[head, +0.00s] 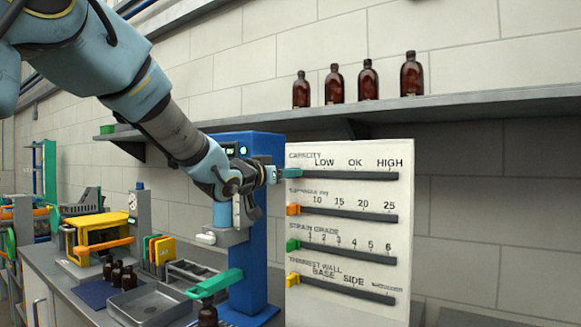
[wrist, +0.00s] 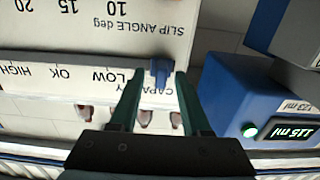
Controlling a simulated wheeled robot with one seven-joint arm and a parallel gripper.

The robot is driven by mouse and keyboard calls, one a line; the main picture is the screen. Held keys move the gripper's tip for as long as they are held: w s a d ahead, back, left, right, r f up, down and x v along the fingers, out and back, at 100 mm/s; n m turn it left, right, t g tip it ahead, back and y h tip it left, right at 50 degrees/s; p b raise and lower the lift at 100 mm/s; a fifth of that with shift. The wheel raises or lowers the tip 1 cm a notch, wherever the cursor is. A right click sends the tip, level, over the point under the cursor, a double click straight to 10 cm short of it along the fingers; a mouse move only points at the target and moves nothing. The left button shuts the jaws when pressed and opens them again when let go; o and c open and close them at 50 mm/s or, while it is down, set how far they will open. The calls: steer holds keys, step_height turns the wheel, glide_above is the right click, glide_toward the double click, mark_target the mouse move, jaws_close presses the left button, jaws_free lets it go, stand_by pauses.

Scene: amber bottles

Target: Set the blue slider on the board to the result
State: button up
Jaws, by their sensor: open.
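The white board (head: 348,275) carries several labelled slider tracks. The top track (head: 350,176), CAPACITY, is marked LOW, OK and HIGH. Its blue slider (wrist: 159,70) sits at the LOW end, just beyond the LOW mark, and is largely covered by my fingers in the head view. My gripper (head: 291,173) is at the left end of this track. In the wrist view my gripper (wrist: 159,84) is open, with its two teal fingers on either side of the blue slider. Whether they touch it is unclear. A lit display (wrist: 291,131) on the blue machine seems to read 115 ml, upside down.
The blue machine (head: 257,270) stands close left of the board. Orange (head: 293,210), green (head: 293,245) and yellow (head: 292,280) sliders sit at the left of the lower tracks. Amber bottles (head: 367,80) stand on the shelf (head: 470,103) above. A tray (head: 155,303) lies on the bench.

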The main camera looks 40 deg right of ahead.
steer(key=shift+x, duration=0.95)
jaws_close()
stand_by(0.8)
